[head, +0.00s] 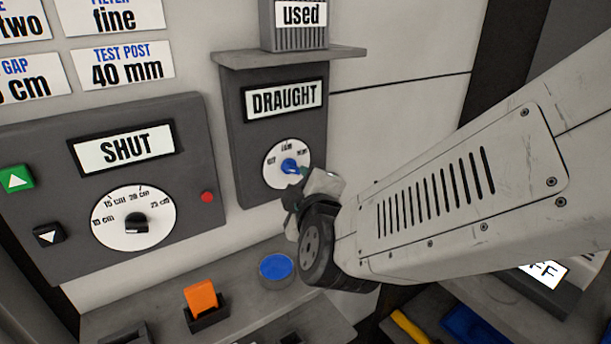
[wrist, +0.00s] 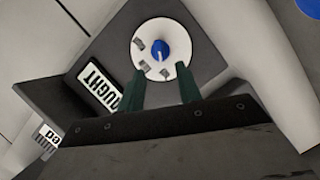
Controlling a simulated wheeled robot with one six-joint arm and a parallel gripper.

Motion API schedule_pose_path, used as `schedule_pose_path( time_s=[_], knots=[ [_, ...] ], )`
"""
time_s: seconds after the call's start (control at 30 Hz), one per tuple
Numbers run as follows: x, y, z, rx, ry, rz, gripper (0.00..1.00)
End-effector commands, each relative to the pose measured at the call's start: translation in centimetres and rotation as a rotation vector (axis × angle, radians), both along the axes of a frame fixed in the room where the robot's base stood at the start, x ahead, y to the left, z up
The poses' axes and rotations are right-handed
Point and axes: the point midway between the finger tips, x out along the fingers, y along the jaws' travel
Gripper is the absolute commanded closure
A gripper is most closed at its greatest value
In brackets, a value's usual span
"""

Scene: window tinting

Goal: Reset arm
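My arm reaches in from the right in the head view. My gripper (wrist: 160,80) is open and empty, its two dark green fingers apart in the wrist view. It is in front of the DRAUGHT panel (head: 235,135), close to the white dial (head: 270,174) with a blue knob (head: 290,166). In the wrist view the blue knob (wrist: 157,50) shows beyond the gap between the fingertips, clear of both fingers. The fingertips overlap the dial's near edge; whether they touch it I cannot tell. In the head view my wrist hides most of the gripper and the dial's lower right.
A panel reading SHUT (head: 125,149) has a black-knobbed dial (head: 134,222) and a red button (head: 207,197). A shelf (head: 330,54) with a "used" box (head: 299,30) is above. Below are an orange block (head: 201,297) in a holder and a blue-topped round item (head: 276,266).

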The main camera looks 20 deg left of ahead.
Motion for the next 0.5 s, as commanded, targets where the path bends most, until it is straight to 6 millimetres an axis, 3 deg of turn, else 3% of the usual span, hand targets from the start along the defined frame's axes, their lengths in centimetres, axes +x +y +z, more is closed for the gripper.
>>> schedule_pose_path(
  time_s=[0.43, 0.5],
  knots=[
    [-0.46, -0.24, 0.04, 0.017, 0.013, -0.003, 0.65],
    [-0.82, 0.04, -0.76, 0.049, 0.077, 0.005, 0.65]
  ],
)
